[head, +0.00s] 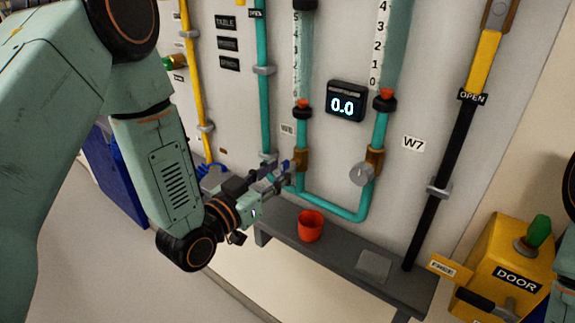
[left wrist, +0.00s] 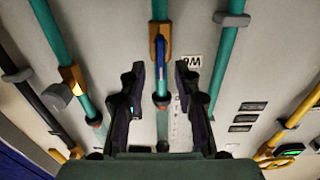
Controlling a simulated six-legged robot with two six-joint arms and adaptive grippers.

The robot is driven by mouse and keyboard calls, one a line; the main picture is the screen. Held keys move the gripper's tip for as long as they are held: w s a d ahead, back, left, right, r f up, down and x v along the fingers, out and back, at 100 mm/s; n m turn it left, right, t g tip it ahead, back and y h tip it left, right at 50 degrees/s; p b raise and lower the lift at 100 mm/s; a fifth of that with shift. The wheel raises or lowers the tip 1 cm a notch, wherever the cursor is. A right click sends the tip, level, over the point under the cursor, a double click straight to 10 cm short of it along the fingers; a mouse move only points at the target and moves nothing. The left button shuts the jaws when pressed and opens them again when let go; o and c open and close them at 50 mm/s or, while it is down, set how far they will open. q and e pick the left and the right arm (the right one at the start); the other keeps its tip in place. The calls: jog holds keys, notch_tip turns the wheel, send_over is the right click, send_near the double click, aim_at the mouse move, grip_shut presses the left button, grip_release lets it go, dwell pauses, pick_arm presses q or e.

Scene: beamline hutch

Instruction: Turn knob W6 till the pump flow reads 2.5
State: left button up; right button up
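Knob W6 shows in the left wrist view as a narrow blue handle (left wrist: 161,60) on a brass valve (left wrist: 157,36), beside an upside-down W6 label (left wrist: 190,62). In the head view its brass valve (head: 301,159) sits on the left teal pipe, below the W6 label (head: 288,129); the blue part is largely hidden by my gripper. The flow display (head: 343,104) reads 0.0. My left gripper (head: 281,173) points at the knob, open, with its fingertips (left wrist: 160,68) on either side of the blue handle; contact cannot be told. My right gripper is out of view.
Another round grey knob (head: 362,174) sits on the right teal pipe near the W7 label (head: 413,143). Below is a grey shelf (head: 335,257) with a red cup (head: 311,226). A yellow DOOR box (head: 510,265) stands at lower right. Yellow pipe (head: 190,85) runs at left.

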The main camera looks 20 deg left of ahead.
aim_at(283, 169)
pick_arm(q)
jog(key=shift+x, duration=1.45)
jog(key=shift+w, duration=0.1)
jog(key=shift+c, duration=0.9)
grip_shut()
